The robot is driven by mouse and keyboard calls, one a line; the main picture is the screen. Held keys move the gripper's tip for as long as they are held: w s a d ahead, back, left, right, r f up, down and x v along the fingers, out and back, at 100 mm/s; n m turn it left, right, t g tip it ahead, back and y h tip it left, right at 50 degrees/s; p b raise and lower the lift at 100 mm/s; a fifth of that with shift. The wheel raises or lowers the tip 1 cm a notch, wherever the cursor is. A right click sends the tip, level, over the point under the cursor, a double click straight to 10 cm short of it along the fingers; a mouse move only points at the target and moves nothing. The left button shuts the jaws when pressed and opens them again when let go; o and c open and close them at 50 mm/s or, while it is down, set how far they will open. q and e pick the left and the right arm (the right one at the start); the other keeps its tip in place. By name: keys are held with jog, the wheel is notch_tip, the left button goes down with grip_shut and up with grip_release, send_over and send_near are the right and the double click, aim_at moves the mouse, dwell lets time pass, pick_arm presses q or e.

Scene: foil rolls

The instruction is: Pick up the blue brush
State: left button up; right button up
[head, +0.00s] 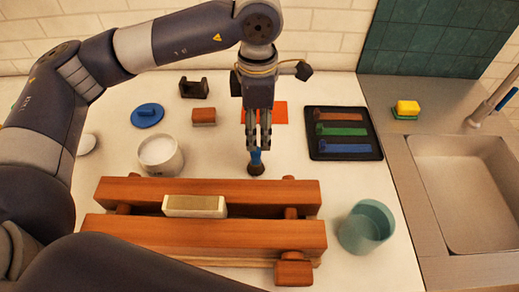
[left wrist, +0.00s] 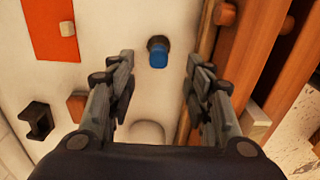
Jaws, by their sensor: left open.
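The blue brush (head: 257,160) stands upright on the white worktop, behind the wooden vise, with its blue handle up and its dark end down. My left gripper (head: 258,143) points down right above it, with the fingertips near the top of the handle. In the left wrist view, the blue brush (left wrist: 158,58) shows in the gap between the two spread fingers of the left gripper (left wrist: 163,68), apart from both. The gripper is open and empty. My right gripper is not in view.
The wooden vise (head: 270,237) holds a pale block (head: 194,206) close in front. A white cup (head: 160,155) stands left, a teal cup (head: 367,228) front right. A black tray (head: 345,153) with coloured pieces and an orange sheet (head: 278,112) lie behind. A sink (head: 470,190) is far right.

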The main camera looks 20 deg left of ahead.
aim_at(257, 152)
pick_arm(q)
jog(key=shift+s+f, duration=0.15)
jog(key=shift+f, duration=0.45)
jog(key=shift+s+f, duration=0.15)
jog(key=shift+f, duration=0.8)
jog(key=f+p, duration=0.2)
jog(key=f, duration=0.1)
jog(key=f+p, duration=0.1)
jog(key=f, duration=0.1)
jog(key=shift+w+a, duration=0.2)
jog(key=shift+a, duration=0.15)
jog(key=shift+f, duration=0.3)
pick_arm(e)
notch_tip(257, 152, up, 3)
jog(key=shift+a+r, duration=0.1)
pick_arm(q)
grip_shut()
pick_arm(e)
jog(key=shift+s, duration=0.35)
